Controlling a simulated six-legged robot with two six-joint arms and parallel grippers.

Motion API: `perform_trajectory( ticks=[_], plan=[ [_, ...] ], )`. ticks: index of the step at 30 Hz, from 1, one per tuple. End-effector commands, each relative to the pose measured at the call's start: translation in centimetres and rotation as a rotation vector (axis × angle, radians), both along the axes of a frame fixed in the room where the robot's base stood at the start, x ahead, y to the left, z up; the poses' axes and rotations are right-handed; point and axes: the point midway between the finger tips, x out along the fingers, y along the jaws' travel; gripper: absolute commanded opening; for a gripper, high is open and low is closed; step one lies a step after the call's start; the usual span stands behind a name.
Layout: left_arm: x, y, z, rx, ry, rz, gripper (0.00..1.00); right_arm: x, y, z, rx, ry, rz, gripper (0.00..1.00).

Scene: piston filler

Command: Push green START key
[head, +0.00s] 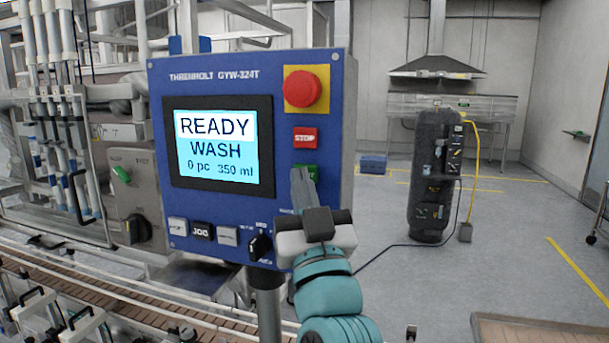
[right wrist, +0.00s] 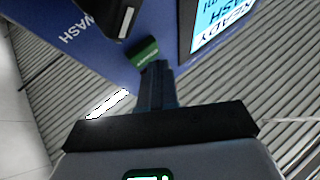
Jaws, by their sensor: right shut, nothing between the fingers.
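The green START key (head: 311,171) is on the blue control panel (head: 230,72), below the red STOP key (head: 304,137). My right gripper (head: 299,172) is shut and empty, its fingers pointing up at the panel and hiding the left part of the green key. In the right wrist view the green key (right wrist: 142,51) shows just beyond the closed fingertips (right wrist: 157,66). I cannot tell whether they touch it. The panel's screen (head: 220,140) reads READY, WASH, 0 pc, 350 ml. My left gripper is not in view.
A red mushroom button (head: 302,90) on a yellow plate is above the STOP key. A black selector knob (head: 260,246) and several small keys run along the panel's lower edge. A conveyor (head: 110,296) lies below left. The floor at right is mostly open.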

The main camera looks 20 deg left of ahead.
Motion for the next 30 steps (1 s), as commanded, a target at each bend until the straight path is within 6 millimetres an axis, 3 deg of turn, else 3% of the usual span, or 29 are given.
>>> perform_trajectory(
  ticks=[30],
  plan=[
    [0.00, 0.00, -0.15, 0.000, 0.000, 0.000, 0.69, 0.89, -0.06, 0.03, 0.000, 0.000, 0.000, 0.00]
  ],
)
